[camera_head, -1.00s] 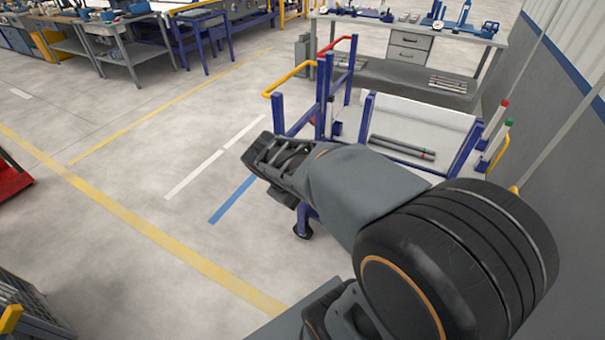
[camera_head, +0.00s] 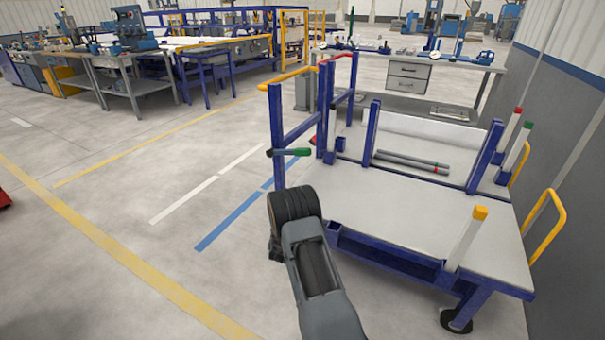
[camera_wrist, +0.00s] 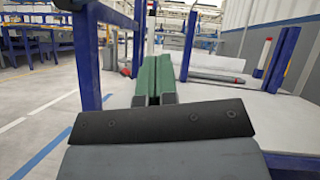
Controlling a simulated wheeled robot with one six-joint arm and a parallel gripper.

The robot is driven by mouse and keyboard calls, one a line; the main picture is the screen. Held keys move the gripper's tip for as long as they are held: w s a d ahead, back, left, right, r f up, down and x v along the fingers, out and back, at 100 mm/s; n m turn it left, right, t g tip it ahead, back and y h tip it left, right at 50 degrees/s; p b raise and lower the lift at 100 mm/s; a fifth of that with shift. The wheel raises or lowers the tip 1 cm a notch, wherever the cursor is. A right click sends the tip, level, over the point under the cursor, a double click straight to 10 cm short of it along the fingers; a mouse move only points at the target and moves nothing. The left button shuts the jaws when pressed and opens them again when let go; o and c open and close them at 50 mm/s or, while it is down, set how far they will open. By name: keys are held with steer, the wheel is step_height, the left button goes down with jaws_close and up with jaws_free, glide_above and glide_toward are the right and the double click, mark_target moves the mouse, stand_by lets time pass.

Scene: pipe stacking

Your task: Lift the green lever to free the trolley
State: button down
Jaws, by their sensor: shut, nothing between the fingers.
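The trolley (camera_head: 400,205) has a pale deck, a blue frame and black casters. In the wrist view my gripper (camera_wrist: 154,68) shows two green fingers side by side, shut and empty, pointing toward the trolley.
Grey pipes (camera_head: 412,162) lie on the deck behind a blue rail. A pale post with a yellow cap (camera_head: 479,213) stands at the front right. A workbench (camera_head: 410,75) stands behind.

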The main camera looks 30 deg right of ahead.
mark_target(290, 152)
steer(key=shift+f+t, duration=0.15)
steer(key=shift+t, duration=0.15)
steer(key=a+r+b+x, duration=0.1)
steer(key=r+b+x, duration=0.1)
steer(key=x, duration=1)
steer(key=shift+w+r, duration=0.15)
steer(key=shift+r, duration=0.15)
steer(key=shift+a, duration=0.1)
